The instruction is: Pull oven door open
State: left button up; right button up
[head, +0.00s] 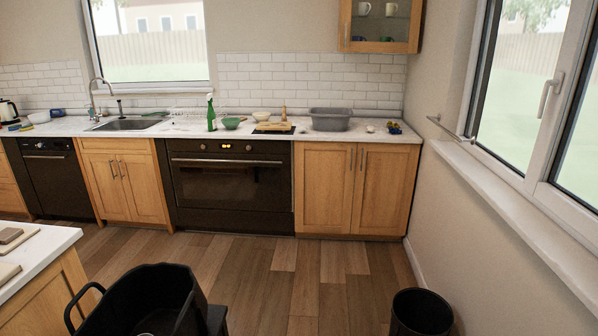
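The black oven (215,218) is built into the counter along the far wall, left of the picture's middle. Its door (230,187) is shut, with a dark window. A horizontal metal handle (228,161) runs across the top of the door. Above it is a control panel (222,147) with knobs and a small lit display. Neither of my grippers is in view.
A black open-topped container (150,285) with a loop handle is at the bottom, and a black bin (420,312) stands at bottom right. An island counter (35,250) juts in at left. The wooden floor (250,255) before the oven is clear.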

aim_at(259, 182)
jog(key=i, duration=1.25)
jog(key=i+l+u, duration=0.1)
jog(key=i, duration=1.1)
jog(key=i+l, duration=0.1)
jog(key=i, duration=1.15)
